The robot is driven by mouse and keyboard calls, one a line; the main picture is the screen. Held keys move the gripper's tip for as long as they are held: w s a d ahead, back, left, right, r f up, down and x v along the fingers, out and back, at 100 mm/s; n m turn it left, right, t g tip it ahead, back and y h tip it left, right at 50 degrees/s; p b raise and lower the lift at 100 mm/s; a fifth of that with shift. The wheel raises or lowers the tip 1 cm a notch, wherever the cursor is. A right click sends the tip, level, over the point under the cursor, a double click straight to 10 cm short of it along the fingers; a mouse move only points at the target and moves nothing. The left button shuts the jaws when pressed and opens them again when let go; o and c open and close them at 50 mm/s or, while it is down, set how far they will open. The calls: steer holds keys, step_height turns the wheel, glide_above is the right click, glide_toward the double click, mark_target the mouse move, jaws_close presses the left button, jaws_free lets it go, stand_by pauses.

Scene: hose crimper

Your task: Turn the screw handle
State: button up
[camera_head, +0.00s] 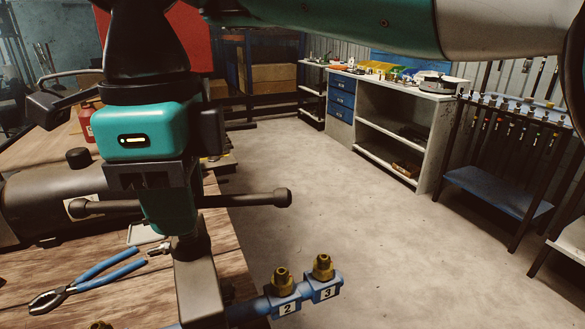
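The screw handle is a dark bar (248,199) with rounded ends, lying roughly level across the left of the view. Its middle is hidden behind my gripper (165,212), which points down over it. The left end of the bar shows in front of a dark cylinder, and the right end sticks out over the floor side. Below the gripper, a dark metal post (198,285) stands at the bench edge. The fingertips overlap the bar in this view. I cannot see the gap between them or whether they touch the bar.
Blue-handled pliers (100,275) lie on the wooden bench (60,300). A blue pipe with brass fittings, labelled 2 (284,297) and 3 (324,280), runs along the bench front. A red bottle (86,122) stands behind. The floor (350,210) at right is clear.

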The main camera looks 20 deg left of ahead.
steer(key=o, duration=0.5)
steer(key=shift+w+d+f, duration=0.1)
steer(key=shift+w+d, duration=0.05)
steer(key=shift+d, duration=0.05)
steer(key=shift+c, duration=0.2)
steer(key=shift+a, duration=0.1)
steer(key=shift+r+p, duration=0.45)
steer(key=shift+r, duration=0.05)
step_height(320, 180, up, 16)
steer(key=p, duration=1.5)
steer(key=shift+r, duration=0.25)
